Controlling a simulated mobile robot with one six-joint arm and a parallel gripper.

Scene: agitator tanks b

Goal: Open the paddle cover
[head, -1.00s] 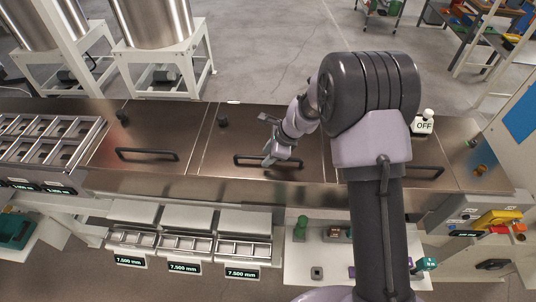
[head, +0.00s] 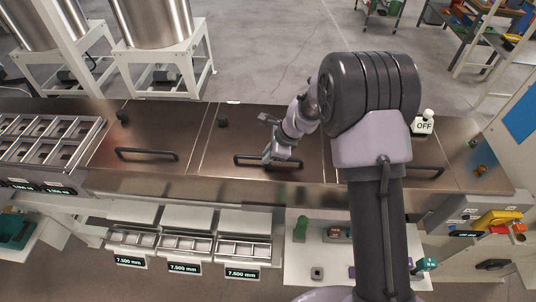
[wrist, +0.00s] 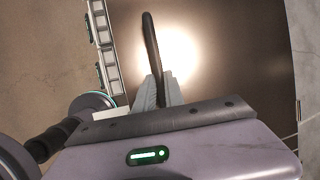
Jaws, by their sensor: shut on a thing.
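A flat brown metal cover (head: 218,150) with a black bar handle (head: 245,159) lies closed in the middle of the long machine top. My gripper (head: 268,158) is at this handle and shut on it, near the middle of the bar. In the wrist view the handle (wrist: 150,38) runs up from between the gripper fingers (wrist: 160,92), over the shiny cover (wrist: 235,60). No label names the covers.
Another cover with a handle (head: 147,154) lies to the left and a further handle (head: 428,171) to the right. A white OFF sign (head: 423,126) stands behind the right cover. Small trays (head: 185,245) with displays sit below the front edge. A divided rack (head: 45,140) lies far left.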

